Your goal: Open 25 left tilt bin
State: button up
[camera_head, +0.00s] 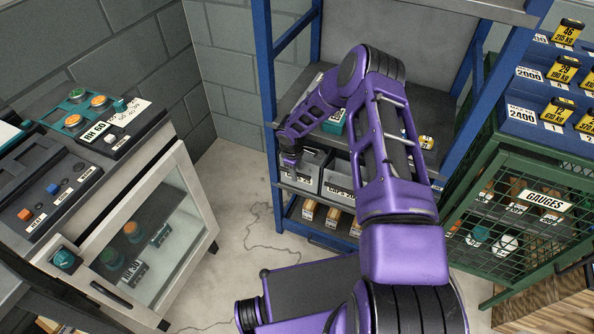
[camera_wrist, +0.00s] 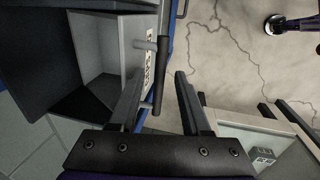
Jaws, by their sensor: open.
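The left tilt bin (camera_head: 299,174) is a grey bin on the blue rack's middle shelf, with a white label partly hidden by my arm. In the wrist view its grey body (camera_wrist: 92,45) shows at upper left, with a dark bar handle (camera_wrist: 161,65) on two posts at its front. My gripper (camera_wrist: 159,78) is open, a finger on each side of the handle's lower part, and holds nothing. I cannot tell whether either finger touches it. In the head view my gripper (camera_head: 290,155) is at the bin's front; the bin's tilt is unclear.
A second grey bin (camera_head: 338,182) stands right of it, partly behind my arm. Small boxes (camera_head: 333,216) line the shelf below. A glass-fronted cabinet (camera_head: 160,235) stands left, a green mesh GAUGES cage (camera_head: 497,215) right.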

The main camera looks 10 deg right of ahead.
grip_shut()
dwell(1.4)
